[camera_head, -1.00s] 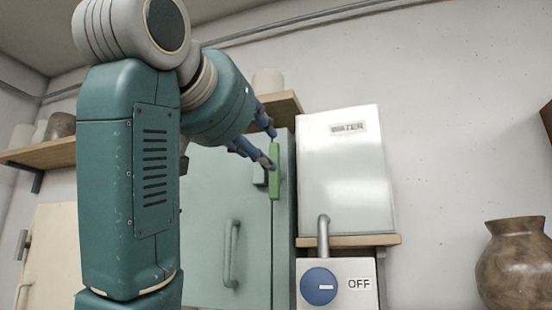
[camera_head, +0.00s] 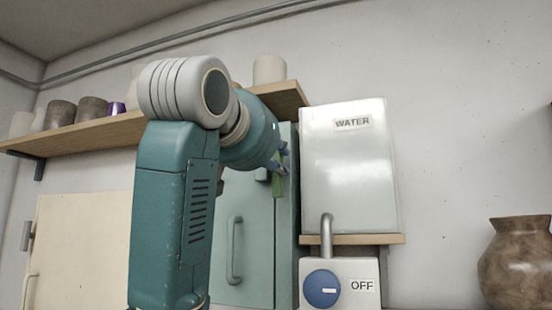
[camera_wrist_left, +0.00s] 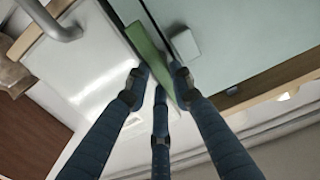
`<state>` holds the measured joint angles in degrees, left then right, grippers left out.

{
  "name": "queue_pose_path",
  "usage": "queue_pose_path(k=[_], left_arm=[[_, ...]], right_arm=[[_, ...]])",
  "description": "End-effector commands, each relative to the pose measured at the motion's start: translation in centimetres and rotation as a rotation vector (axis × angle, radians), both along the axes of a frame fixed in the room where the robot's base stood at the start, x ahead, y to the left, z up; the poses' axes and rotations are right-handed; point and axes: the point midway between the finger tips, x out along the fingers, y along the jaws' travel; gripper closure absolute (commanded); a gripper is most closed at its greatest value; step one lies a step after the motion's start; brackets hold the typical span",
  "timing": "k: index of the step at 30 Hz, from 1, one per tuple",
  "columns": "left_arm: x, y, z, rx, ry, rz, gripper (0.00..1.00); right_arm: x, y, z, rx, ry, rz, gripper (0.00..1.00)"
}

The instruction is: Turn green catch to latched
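The green catch (camera_head: 278,187) is a narrow upright bar at the right edge of the pale green cabinet door (camera_head: 253,215). A small grey block (camera_head: 262,174) sits just left of it. My left gripper (camera_head: 281,160) is at the upper part of the catch, and its arm hides much of the door. In the left wrist view the green catch (camera_wrist_left: 150,48) runs between the blue fingers of the left gripper (camera_wrist_left: 159,74). Their tips sit close on both sides of the bar and seem to touch it. My right gripper is not in view.
A white water tank (camera_head: 349,175) stands on a bracket right of the cabinet. Below it is a box with a blue knob (camera_head: 321,289) marked OFF. A wooden shelf (camera_head: 90,137) with pots is behind my arm. A brown vase (camera_head: 516,265) stands far right.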

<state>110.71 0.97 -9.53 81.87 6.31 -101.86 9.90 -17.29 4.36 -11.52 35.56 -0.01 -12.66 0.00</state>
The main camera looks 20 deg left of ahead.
Motion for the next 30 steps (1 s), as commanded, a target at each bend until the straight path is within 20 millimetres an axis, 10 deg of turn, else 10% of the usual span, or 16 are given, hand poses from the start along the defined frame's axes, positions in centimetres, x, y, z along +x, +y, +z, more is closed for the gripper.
queue_pose_path(k=[30], left_arm=[[-0.1, -0.4, -0.4, 0.509, -0.02, 0.002, 1.0]], right_arm=[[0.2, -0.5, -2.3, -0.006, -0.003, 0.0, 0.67]])
